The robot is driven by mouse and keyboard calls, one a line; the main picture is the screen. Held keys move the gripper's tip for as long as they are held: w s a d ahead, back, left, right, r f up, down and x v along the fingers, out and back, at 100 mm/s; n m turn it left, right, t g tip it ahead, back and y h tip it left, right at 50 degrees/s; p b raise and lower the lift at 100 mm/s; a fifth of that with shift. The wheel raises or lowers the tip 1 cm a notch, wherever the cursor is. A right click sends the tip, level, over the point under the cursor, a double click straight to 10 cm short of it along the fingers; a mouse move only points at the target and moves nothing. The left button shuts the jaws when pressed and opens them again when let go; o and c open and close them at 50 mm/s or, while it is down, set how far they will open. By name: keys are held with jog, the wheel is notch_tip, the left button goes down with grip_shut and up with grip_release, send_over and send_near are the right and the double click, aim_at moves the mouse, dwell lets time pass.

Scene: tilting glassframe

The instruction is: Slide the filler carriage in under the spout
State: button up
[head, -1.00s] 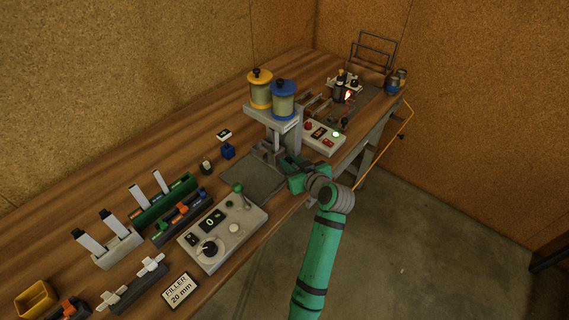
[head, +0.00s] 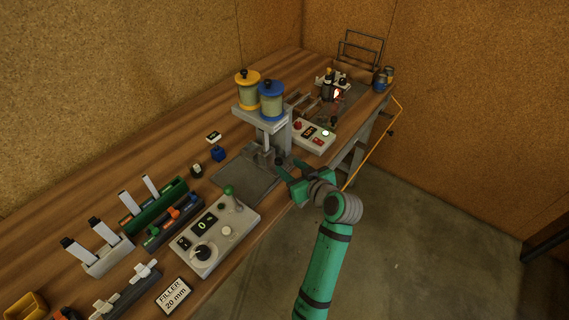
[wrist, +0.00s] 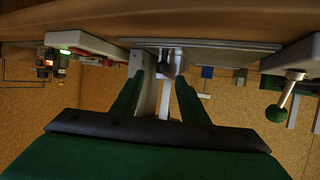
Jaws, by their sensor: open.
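The filler (head: 262,125) is a grey stand on the bench with a yellow-lidded and a blue-lidded canister on top. Its spout is hard to make out. A flat grey base plate (head: 243,180) lies at its foot. A small dark knob (head: 279,161), apparently the carriage handle, shows at the bench-edge side of the stand. My gripper (head: 289,170) is open beside it. In the wrist view the knob (wrist: 167,68) appears between the tips of my open gripper (wrist: 160,78); I cannot tell whether either finger touches it. The carriage body is mostly hidden.
A control box (head: 215,236) with a green-knobbed lever and dial stands left of the filler. Another box (head: 313,136) with a lit green button stands right. Racks (head: 107,250) and a "FILLER 20 mm" card (head: 174,296) lie at left. Free floor is at right.

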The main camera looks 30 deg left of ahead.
jog(key=shift+v, duration=2.55)
jog(key=s+d+f+m+t+h, duration=0.5)
jog(key=s+d+f+m+h, duration=0.3)
jog(key=s+d+f, duration=0.75)
jog(key=s+d+f+m+t+h, duration=0.25)
jog(key=s+d, duration=0.35)
jog(key=s, duration=0.5)
jog(key=s+d+r+m, duration=0.1)
jog(key=s+r, duration=0.7)
jog(key=s, duration=0.4)
jog(key=shift+d+r+t+h, duration=0.25)
jog(key=shift+r+t+h, duration=0.1)
jog(key=shift+h, duration=0.1)
